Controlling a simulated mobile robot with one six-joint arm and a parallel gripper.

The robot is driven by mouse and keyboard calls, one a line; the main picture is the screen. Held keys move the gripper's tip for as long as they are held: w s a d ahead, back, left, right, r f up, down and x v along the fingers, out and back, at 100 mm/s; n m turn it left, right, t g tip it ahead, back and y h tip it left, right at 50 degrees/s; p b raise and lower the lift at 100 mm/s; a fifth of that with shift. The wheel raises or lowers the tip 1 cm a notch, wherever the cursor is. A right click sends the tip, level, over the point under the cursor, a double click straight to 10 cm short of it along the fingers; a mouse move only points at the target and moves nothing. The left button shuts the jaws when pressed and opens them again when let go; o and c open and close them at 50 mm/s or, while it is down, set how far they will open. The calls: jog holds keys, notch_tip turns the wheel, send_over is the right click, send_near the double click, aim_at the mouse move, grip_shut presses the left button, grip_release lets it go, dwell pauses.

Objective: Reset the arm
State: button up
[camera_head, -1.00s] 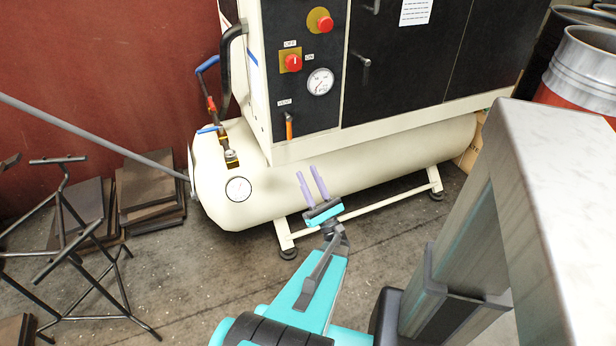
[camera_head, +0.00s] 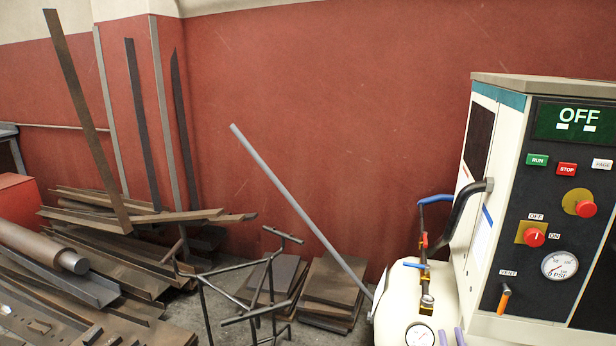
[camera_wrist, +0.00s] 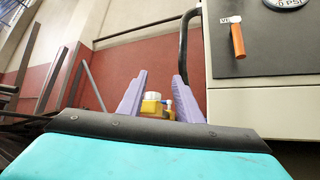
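My gripper (camera_head: 451,338) shows only as two purple fingertips at the bottom edge of the head view, in front of the compressor's cream tank (camera_head: 395,322). In the wrist view my gripper (camera_wrist: 160,78) has its two purple fingers spread apart with nothing held between them. A yellow and brass valve fitting (camera_wrist: 156,104) shows beyond and between the fingers. It cannot be told from the wrist view how far the fitting is. The rest of my arm is out of the head view.
The compressor's control panel (camera_head: 545,235) stands at the right, its display reading OFF. An orange vent handle (camera_wrist: 238,41) is right of my gripper in the wrist view. A grey pole (camera_head: 300,208) leans beside the tank. A metal stand (camera_head: 245,300) and stacked plates (camera_head: 332,292) are left.

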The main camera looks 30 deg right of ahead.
jog(key=w+a+n+y+p, duration=0.3)
jog(key=w+a+n+y, duration=0.6)
jog(key=w+a+y, duration=1.2)
jog(key=w+a+f+n+g+y+p, duration=0.1)
jog(key=a+f+n+g+y, duration=0.2)
jog(key=a, duration=0.8)
jog(key=w+a+f+n+g+y+p, duration=0.15)
jog(key=a+n+g, duration=0.35)
jog(key=a, duration=0.6)
jog(key=w+a+f+n+g+y, duration=0.1)
jog(key=a+f+n+g+y, duration=0.3)
jog(key=a, duration=0.6)
jog(key=s+a+f+n+g+h+p, duration=0.2)
jog(key=s+a+f+n+g+h, duration=0.35)
jog(key=s+a+g, duration=0.9)
jog(key=s+a+f+n+g+h+p, duration=0.1)
jog(key=s+a+f+n+g+h, duration=0.15)
jog(key=s+f+n, duration=0.45)
jog(key=s+d+f+n+h, duration=0.2)
jog(key=d+f+n+h, duration=0.1)
jog(key=d, duration=0.5)
jog(key=s+d+f+n+h, duration=0.2)
jog(key=d+f+n+h, duration=0.1)
jog(key=d+n+h, duration=0.2)
jog(key=d+h, duration=0.2)
jog(key=d, duration=0.2)
jog(key=shift+s+f+g+p, duration=0.25)
jog(key=shift+f+g+p, duration=0.05)
jog(key=shift+f+g, duration=0.1)
